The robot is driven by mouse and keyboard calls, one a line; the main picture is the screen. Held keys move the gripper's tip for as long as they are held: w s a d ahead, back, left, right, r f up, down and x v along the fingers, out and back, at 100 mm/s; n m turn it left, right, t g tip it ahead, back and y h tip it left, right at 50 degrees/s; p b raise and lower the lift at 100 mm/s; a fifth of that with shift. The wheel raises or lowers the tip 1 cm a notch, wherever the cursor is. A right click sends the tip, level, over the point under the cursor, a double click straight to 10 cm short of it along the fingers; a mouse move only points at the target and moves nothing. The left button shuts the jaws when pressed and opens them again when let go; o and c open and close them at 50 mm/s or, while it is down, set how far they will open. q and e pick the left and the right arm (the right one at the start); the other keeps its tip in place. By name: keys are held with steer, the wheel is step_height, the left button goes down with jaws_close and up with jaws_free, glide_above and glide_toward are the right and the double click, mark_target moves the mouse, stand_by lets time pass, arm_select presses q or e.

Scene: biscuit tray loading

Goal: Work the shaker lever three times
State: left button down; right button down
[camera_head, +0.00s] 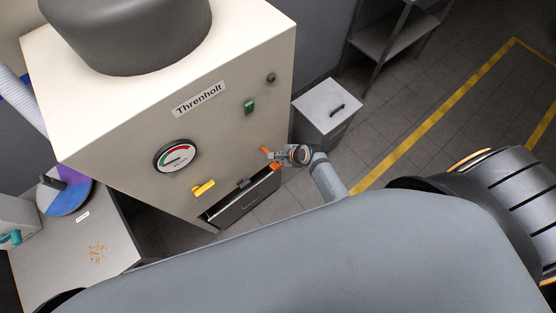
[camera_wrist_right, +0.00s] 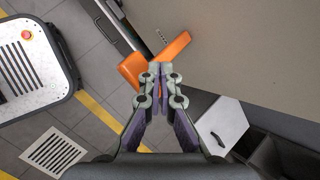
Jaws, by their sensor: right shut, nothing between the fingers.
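The shaker lever appears to be the orange bar low on the right edge of the cream machine front; its end (camera_head: 266,150) shows beside my right gripper (camera_head: 279,156) in the head view. In the right wrist view the orange lever (camera_wrist_right: 168,53) lies across the picture just beyond the fingertips of my right gripper (camera_wrist_right: 161,72). These fingers are shut with nothing between them. The tips are very close to the lever; I cannot tell whether they touch it. My left gripper is not in view.
The cream Threnholt machine (camera_head: 120,120) has a dial (camera_head: 176,157), a yellow handle (camera_head: 204,188), a green switch (camera_head: 250,106) and a dark drawer-like slot (camera_head: 240,200). A grey cabinet (camera_head: 325,105) stands to its right. A side table (camera_head: 60,260) is at the left. Floor right of the cabinet is open.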

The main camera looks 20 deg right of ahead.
steer(key=r+p, duration=0.3)
steer(key=shift+w+a, duration=0.1)
steer(key=shift+w, duration=0.15)
steer(key=shift+w+r+p, duration=0.2)
steer(key=shift+r+p, duration=0.45)
steer(key=shift+r, duration=0.3)
steer(key=shift+a, duration=0.1)
stand_by(1.1)
steer(key=shift+w+r+n+g+y+b, duration=0.1)
steer(key=shift+w+n+g+y+b, duration=0.25)
steer(key=shift+n, duration=0.15)
steer(key=r+n+g+y, duration=0.1)
steer(key=n, duration=0.1)
steer(key=r+n+g+y+b, duration=0.1)
steer(key=r+n, duration=0.1)
steer(key=shift+w+r+n+g+y, duration=0.2)
steer(key=shift+n+g+y, duration=0.05)
steer(key=shift+n, duration=0.05)
